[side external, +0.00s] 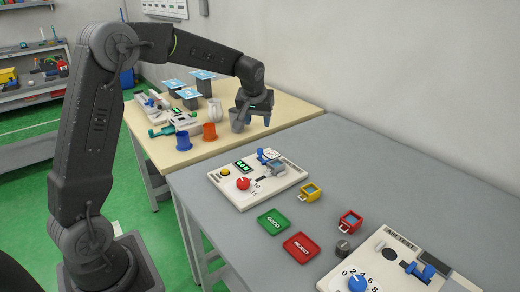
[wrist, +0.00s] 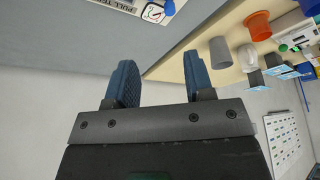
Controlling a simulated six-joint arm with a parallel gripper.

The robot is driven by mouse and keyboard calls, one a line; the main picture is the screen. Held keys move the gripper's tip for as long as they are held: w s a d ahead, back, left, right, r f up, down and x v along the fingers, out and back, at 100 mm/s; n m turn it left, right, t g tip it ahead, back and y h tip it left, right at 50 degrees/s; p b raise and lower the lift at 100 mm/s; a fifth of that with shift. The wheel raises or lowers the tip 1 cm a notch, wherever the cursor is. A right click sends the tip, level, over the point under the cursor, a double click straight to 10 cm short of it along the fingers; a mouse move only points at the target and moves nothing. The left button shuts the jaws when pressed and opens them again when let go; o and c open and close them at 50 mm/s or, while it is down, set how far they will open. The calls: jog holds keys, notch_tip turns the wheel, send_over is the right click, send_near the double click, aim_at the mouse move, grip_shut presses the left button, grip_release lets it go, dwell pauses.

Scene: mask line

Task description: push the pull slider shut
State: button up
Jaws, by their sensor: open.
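The pull tester is a white board (side external: 246,197) on the grey bench in the side view. Its slotted part carries a blue piece (side external: 267,156) and a grey block (side external: 277,169); I cannot tell how far the slider stands open. In the wrist view only an edge of the board with "PULL TE" lettering (wrist: 112,3) shows at the top, cut off. My gripper (side external: 259,121) hangs above and beyond the board, near the far end of the grey bench. Its blue fingers (wrist: 160,78) are apart, with nothing between them.
A red knob (side external: 243,184) and a yellow button (side external: 225,172) are on the same board. Green (side external: 274,222) and red (side external: 301,247) trays, yellow (side external: 310,193) and red (side external: 350,221) blocks and an air test board (side external: 385,245) lie nearer. Cups, including an orange one (side external: 209,131), stand on the wooden table.

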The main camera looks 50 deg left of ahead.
jog(key=n, duration=0.1)
send_near(260, 150)
jog(key=x, duration=0.9)
jog(key=shift+w+a+f, duration=0.15)
jog(key=shift+w, duration=0.05)
grip_shut()
